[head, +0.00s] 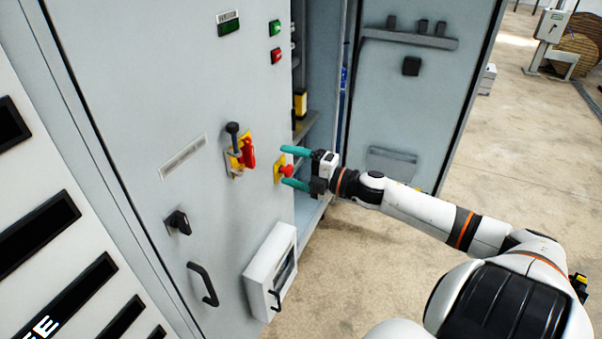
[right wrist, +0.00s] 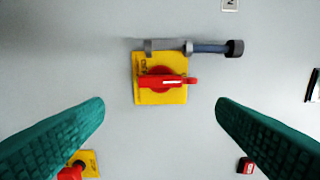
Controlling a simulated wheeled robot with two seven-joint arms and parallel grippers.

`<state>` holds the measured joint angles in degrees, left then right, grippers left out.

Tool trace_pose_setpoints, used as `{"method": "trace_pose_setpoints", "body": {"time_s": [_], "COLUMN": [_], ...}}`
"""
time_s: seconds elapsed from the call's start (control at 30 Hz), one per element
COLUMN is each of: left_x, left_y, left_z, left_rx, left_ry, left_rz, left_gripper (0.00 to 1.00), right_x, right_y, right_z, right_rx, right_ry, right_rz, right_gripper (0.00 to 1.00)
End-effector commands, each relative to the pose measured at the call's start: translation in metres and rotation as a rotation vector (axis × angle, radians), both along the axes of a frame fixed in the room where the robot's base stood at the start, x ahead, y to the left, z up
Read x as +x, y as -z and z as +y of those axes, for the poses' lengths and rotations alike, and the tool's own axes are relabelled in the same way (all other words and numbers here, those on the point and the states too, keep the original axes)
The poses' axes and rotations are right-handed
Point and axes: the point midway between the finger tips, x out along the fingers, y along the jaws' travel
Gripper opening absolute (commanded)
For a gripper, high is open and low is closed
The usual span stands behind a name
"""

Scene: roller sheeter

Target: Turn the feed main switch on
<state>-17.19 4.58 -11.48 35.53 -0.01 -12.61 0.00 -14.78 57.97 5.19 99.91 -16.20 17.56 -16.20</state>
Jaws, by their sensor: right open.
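The feed main switch (head: 247,152) is a red rotary handle on a yellow plate on the grey cabinet door. In the right wrist view, the red handle (right wrist: 165,81) lies across the picture, along the door's upright direction. A metal pin with a dark knob (right wrist: 208,47) runs along one edge of the plate. My right gripper (head: 290,167) is open and empty, its teal fingers apart. In the head view it appears right of the switch, over the emergency stop. In the right wrist view the switch lies beyond and between the fingertips (right wrist: 160,103), not touched. My left gripper is out of view.
A red emergency stop (head: 286,171) on a yellow plate is right of the switch. A black rotary knob (head: 178,222), a door handle (head: 203,284) and a white box (head: 270,272) are below. Green (head: 275,28) and red (head: 277,56) buttons are above. An open cabinet door (head: 415,100) stands at right.

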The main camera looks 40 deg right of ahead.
Motion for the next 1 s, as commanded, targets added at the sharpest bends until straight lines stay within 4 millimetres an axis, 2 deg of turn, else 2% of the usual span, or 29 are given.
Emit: {"method": "trace_pose_setpoints", "body": {"time_s": [0.1,0.3,1.0], "left_x": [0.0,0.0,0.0], "left_y": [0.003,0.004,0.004], "left_z": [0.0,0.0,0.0], "left_rx": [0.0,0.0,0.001], "left_ry": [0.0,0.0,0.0], "left_rz": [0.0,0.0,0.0], "left_gripper": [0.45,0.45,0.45], "right_x": [-0.011,-0.019,-0.02], "right_y": [0.002,0.0,0.0], "right_z": [-0.004,-0.008,-0.008], "right_rx": [0.002,0.002,0.001], "right_ry": [0.0,-0.001,0.0], "right_rz": [0.003,0.0,-0.001], "right_gripper": [0.8,0.8,0.8]}}
